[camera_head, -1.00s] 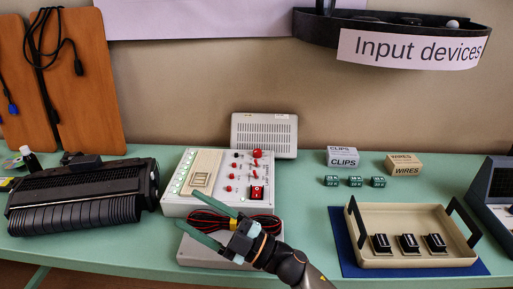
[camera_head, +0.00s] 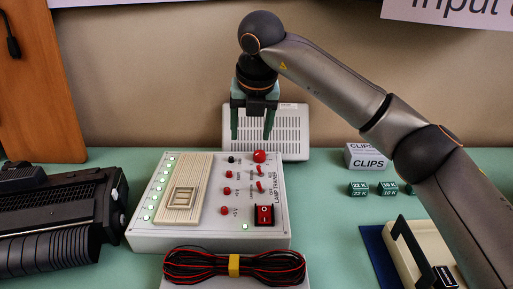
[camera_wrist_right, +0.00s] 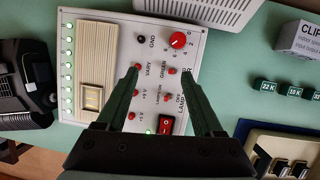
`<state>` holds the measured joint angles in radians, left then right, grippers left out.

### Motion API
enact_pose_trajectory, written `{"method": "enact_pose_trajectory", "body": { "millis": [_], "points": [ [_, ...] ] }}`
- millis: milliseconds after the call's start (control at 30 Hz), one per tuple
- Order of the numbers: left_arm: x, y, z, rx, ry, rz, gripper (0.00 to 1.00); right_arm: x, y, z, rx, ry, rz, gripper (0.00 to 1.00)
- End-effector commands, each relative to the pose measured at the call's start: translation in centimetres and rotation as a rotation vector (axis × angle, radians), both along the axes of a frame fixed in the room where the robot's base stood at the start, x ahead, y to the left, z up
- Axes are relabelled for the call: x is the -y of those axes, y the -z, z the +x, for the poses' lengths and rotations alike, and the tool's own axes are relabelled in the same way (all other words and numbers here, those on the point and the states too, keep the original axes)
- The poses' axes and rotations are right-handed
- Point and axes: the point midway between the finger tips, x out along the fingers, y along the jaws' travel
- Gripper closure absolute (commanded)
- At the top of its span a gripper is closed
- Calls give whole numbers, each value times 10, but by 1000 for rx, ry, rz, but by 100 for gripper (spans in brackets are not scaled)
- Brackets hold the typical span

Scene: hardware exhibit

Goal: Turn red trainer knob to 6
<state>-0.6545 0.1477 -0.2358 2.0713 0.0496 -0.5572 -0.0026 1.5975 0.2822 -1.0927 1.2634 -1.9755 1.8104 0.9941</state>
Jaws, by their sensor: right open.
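The red trainer knob (camera_head: 259,156) is at the back right of the white lamp trainer (camera_head: 140,238). It also shows in the wrist view (camera_wrist_right: 178,40) with printed numbers around it. Its exact setting is too small to read. My right gripper (camera_head: 251,136) points down above the back of the trainer, near the knob, open and empty. In the wrist view its two fingers (camera_wrist_right: 161,76) are spread over the panel, and the knob lies beyond the fingertips, apart from them. My left gripper is not in view.
A grey vented box (camera_head: 292,153) stands behind the trainer. A bundle of red and black wires (camera_head: 200,264) lies in front. The panel has small red posts and a red rocker switch (camera_head: 264,215). A black ribbed device (camera_head: 60,240) is at left, a beige tray (camera_head: 425,250) at right.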

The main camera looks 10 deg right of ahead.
Motion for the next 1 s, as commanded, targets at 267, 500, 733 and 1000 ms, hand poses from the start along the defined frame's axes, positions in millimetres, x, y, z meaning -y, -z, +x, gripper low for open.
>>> {"method": "enact_pose_trajectory", "body": {
  "millis": [267, 500, 733, 1000],
  "points": [
    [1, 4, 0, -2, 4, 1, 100, 24, -9, 9, 43, 85, -79, 31],
    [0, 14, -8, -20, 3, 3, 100, 27, 35, 25, 40, 82, -75, 31],
    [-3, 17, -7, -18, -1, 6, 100, 30, 75, 41, 41, 81, -76, 31],
    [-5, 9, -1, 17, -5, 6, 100, 31, 96, 50, 43, 78, -75, 31]
  ]
}}
